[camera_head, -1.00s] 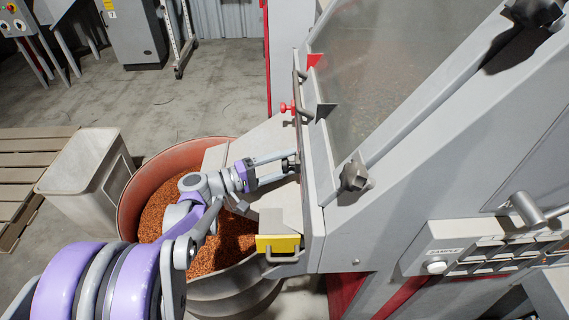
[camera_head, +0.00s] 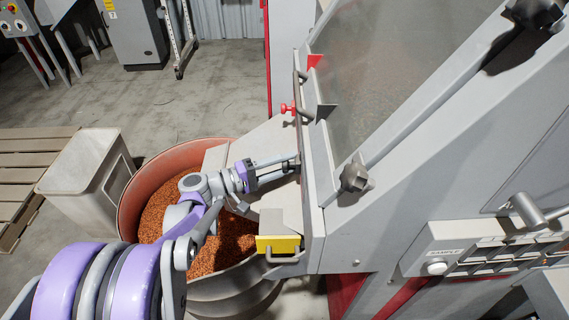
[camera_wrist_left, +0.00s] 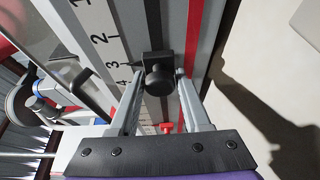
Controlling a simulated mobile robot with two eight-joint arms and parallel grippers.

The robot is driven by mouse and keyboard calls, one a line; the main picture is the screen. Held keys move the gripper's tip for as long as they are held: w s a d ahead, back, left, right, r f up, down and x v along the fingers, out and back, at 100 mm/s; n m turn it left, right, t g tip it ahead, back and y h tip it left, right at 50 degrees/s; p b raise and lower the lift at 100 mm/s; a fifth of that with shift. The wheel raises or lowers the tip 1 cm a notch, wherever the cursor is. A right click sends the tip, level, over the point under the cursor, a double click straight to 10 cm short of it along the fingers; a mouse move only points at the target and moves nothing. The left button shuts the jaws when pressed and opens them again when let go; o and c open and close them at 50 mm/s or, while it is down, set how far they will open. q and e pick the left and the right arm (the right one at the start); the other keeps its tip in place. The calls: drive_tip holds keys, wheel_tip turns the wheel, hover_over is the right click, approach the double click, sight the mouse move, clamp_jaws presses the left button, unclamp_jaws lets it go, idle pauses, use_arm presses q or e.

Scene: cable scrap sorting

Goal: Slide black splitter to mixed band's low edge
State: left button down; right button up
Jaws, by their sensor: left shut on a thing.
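The black splitter (camera_wrist_left: 158,74) shows in the left wrist view as a dark block with a round knob, near the 3 and 4 of a white scale (camera_wrist_left: 108,40). My left gripper (camera_wrist_left: 160,72) has one finger on each side of the knob and is shut on it. In the head view my left gripper (camera_head: 298,165) reaches the edge of the grey machine from the left; the splitter is mostly hidden there by the fingers. A red stripe (camera_wrist_left: 188,104) and a dark stripe run along the scale. My right gripper is out of view.
A red knob (camera_head: 287,108) sits farther up the machine edge, beside a dark angled plate (camera_head: 326,110). A yellow-fronted drawer with a handle (camera_head: 278,244) is below my gripper. A round bin (camera_head: 127,212) of copper granules stands under my arm.

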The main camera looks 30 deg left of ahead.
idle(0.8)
use_arm(q)
drive_tip(key=s+d, duration=0.1)
drive_tip(key=s+d+p, duration=0.1)
drive_tip(key=s, duration=0.1)
drive_tip(key=shift+s, duration=0.3)
drive_tip(key=shift+c, duration=2.3)
unclamp_jaws()
drive_tip(key=v, duration=1)
drive_tip(key=shift+s+a+p, duration=0.2)
drive_tip(key=shift+s+p, duration=0.1)
drive_tip(key=shift+p, duration=0.15)
